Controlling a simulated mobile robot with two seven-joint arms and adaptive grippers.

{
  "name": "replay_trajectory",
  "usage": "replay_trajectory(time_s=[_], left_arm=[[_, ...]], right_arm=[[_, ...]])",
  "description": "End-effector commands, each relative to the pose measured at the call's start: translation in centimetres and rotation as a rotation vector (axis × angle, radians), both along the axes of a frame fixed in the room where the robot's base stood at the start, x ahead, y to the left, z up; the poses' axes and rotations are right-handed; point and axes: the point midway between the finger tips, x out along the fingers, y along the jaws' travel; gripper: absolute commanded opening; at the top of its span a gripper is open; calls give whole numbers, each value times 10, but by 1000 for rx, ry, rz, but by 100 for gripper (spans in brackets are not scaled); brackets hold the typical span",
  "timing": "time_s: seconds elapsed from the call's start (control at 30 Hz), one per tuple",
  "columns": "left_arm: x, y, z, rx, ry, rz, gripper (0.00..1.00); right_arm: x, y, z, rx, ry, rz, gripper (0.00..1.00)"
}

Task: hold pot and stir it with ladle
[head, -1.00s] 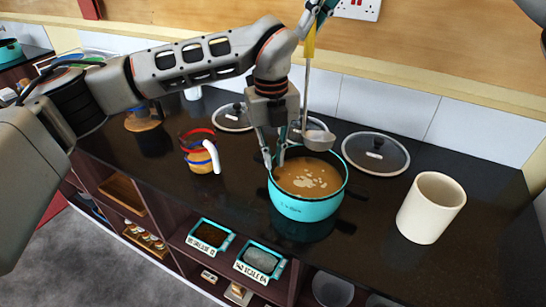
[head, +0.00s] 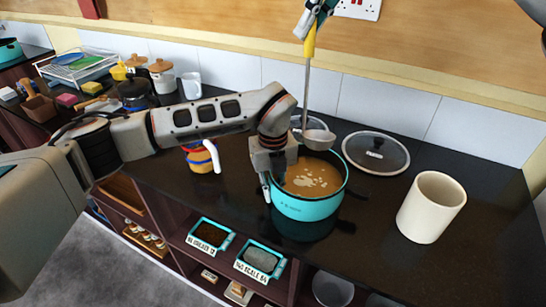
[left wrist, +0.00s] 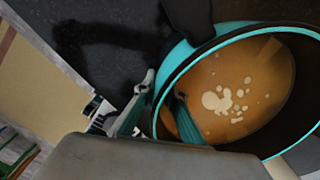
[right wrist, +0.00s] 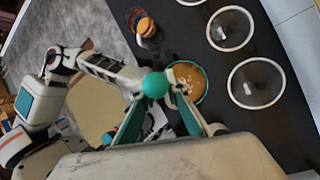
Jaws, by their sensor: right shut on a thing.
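A teal pot (head: 308,208) with brown soup stands on the dark counter. It also shows in the left wrist view (left wrist: 172,85) and the right wrist view (right wrist: 203,92). My left gripper (head: 270,183) is at the pot's left rim. In the left wrist view its fingers (left wrist: 158,118) are apart, one outside the wall and one inside. My right gripper (head: 318,14) is shut on the yellow handle of a ladle (head: 308,85). The ladle hangs upright, its metal bowl over the pot's far rim. In the right wrist view a teal ball shows between the fingers (right wrist: 168,98).
A glass lid (head: 376,152) lies right of the pot. A cream cup (head: 430,207) stands farther right. A colourful mug (head: 203,160) is to the left, partly behind my left arm. The tiled wall (head: 385,103) rises behind. Open shelves lie below the counter's front edge.

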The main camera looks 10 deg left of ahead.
Motion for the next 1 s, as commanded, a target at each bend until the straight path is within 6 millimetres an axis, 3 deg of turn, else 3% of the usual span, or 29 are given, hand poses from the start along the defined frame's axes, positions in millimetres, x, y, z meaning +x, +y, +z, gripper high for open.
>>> replay_trajectory(time_s=[0.27, 0.33, 0.53, 0.57, 0.63, 0.67, 1.0], left_arm=[[0, 0, -2, 0, 0, 0, 10], [0, 0, -2, 0, 0, 0, 0], [0, 0, -2, 0, 1, 0, 0], [0, 0, -2, 0, 1, 0, 3], [0, 0, -2, 0, 1, 0, 22], [0, 0, -2, 0, 1, 0, 24], [0, 0, 0, 0, 0, 0, 24]], right_arm=[[0, 0, 0, 0, 0, 0, 0], [0, 0, 0, 0, 0, 0, 0], [0, 0, 0, 0, 0, 0, 0], [0, 0, 0, 0, 0, 0, 0], [0, 0, 0, 0, 0, 0, 0], [0, 0, 0, 0, 0, 0, 0], [0, 0, 0, 0, 0, 0, 0]])
